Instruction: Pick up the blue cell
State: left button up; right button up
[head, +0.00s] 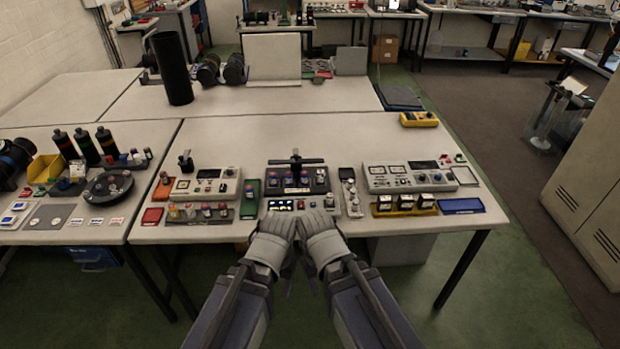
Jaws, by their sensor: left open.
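I cannot pick out a blue cell for certain; the small parts on the table are too small to tell apart. My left gripper (275,228) and my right gripper (317,226) are pale grey, side by side at the table's front edge, at the middle of the picture. Their tips reach the front of a dark panel (290,205) with small coloured parts. My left gripper is open, with nothing seen in it. Whether my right gripper is open or shut does not show.
A tall black cylinder (170,68) stands on the far table. Grey instrument boxes (410,176), a green tray (250,198) and a blue tray (461,206) lie along the front table. A yellow meter (419,119) sits at its back right. The table's middle back is clear.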

aim_at(320, 174)
jog(key=l+z, duration=0.1)
jog(key=l, duration=0.3)
jog(key=i+l+z, duration=0.1)
jog(key=l, duration=0.3)
jog(key=i+l, duration=0.15)
jog(key=l, duration=0.2)
jog(key=l+z, duration=0.15)
jog(key=l, duration=0.25)
jog(key=i+l+z, duration=0.1)
jog(key=l, duration=0.25)
jog(key=i+j, duration=0.35)
jog(key=i, duration=0.1)
